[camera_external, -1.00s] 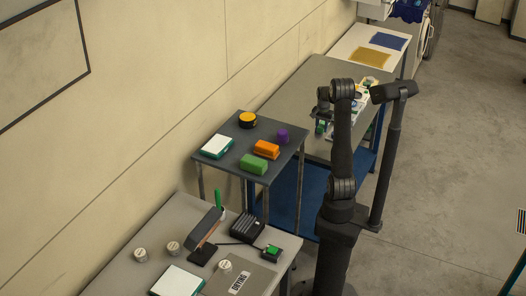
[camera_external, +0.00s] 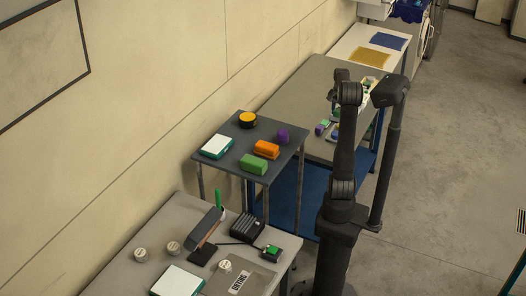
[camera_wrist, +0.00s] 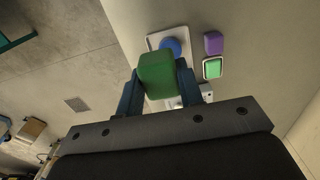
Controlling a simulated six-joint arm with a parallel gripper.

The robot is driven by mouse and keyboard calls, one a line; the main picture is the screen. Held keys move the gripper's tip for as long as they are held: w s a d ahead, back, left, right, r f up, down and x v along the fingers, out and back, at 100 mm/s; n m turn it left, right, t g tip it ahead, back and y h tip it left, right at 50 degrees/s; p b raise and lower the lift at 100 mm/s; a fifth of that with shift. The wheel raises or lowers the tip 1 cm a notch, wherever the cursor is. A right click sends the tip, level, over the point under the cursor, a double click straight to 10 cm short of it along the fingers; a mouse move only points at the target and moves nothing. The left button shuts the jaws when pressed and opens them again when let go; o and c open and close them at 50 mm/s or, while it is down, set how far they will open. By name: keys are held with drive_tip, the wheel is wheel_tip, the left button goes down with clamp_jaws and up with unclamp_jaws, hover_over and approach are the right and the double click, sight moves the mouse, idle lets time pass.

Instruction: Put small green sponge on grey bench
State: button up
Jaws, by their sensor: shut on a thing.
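The small green sponge (camera_wrist: 157,72) is a green block between the two fingers of my gripper (camera_wrist: 158,84) in the wrist view. My gripper is shut on it, one finger at each side. The grey bench (camera_external: 305,92) is the long one with a blue lower shelf in the external view. Its top (camera_wrist: 255,40) also shows beyond the sponge in the wrist view. The sponge appears to be above the bench, but I cannot tell its height. In the external view my arm mostly hides the gripper and sponge.
On the bench are a white tray with a blue round piece (camera_wrist: 172,46), a purple block (camera_wrist: 213,43) and a green-and-white block (camera_wrist: 212,67). A dark stand (camera_external: 228,160) holds another green block (camera_external: 253,164) and an orange block (camera_external: 267,147). The bench's far left part looks clear.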

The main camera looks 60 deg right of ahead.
wheel_tip(320, 180, up, 13)
drive_tip(key=w+a+n, duration=0.3)
drive_tip(key=w+a, duration=0.2)
drive_tip(key=w, duration=0.6)
drive_tip(key=w+a+n, duration=0.2)
drive_tip(key=w+a, duration=0.4)
drive_tip(key=w, duration=0.5)
drive_tip(key=w+a+n, duration=0.2)
drive_tip(key=w+a, duration=0.6)
drive_tip(key=a, duration=0.2)
drive_tip(key=w+a+n, duration=0.3)
drive_tip(key=w+a, duration=0.4)
drive_tip(key=a, duration=0.4)
drive_tip(key=n, duration=0.8)
hover_over(186, 231)
wheel_tip(186, 231, down, 25)
drive_tip(key=shift+d+f, duration=0.1)
drive_tip(key=shift+f, duration=2.05)
